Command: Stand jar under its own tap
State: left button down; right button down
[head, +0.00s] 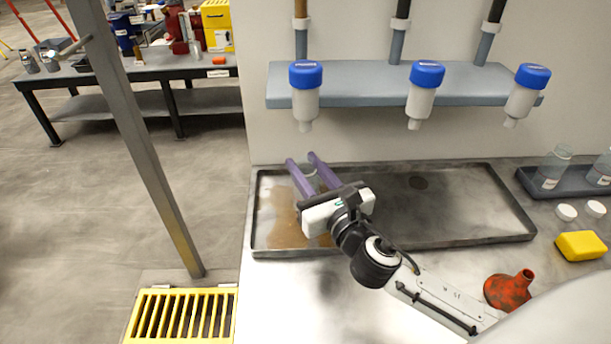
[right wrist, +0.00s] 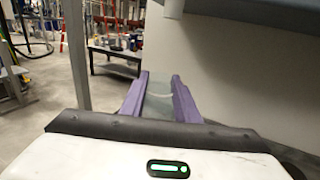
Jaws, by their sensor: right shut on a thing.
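My right gripper (head: 313,168) reaches over the left part of a dark shallow tray (head: 460,241). Its purple fingers are shut on a clear glass jar (right wrist: 157,103), which shows between them in the right wrist view. In the head view the jar is mostly hidden by the fingers and the gripper body. Three white taps with blue caps hang from a grey shelf: left (head: 306,92), middle (head: 423,92) and right (head: 525,96). The jar is below the left tap in the picture. I cannot tell whether it touches the tray. My left gripper is not in view.
Two labelled jars (head: 553,167) stand in a dark holder (head: 568,186) at the right. White lids (head: 566,212), a yellow block (head: 581,245) and a red funnel (head: 509,291) lie near it. Brown liquid (head: 281,215) stains the tray's left side. The tray's middle is clear.

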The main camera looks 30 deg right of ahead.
notch_tip(320, 180, down, 4)
jog(key=b, duration=0.2)
jog(key=shift+r+b, duration=0.25)
jog(key=shift+b, duration=0.1)
jog(key=shift+d, duration=0.1)
jog(key=shift+w+r, duration=0.15)
jog(key=shift+w, duration=0.1)
jog(key=shift+s, duration=0.1)
jog(key=c, duration=1.4)
grip_release()
jog(key=shift+o, duration=0.2)
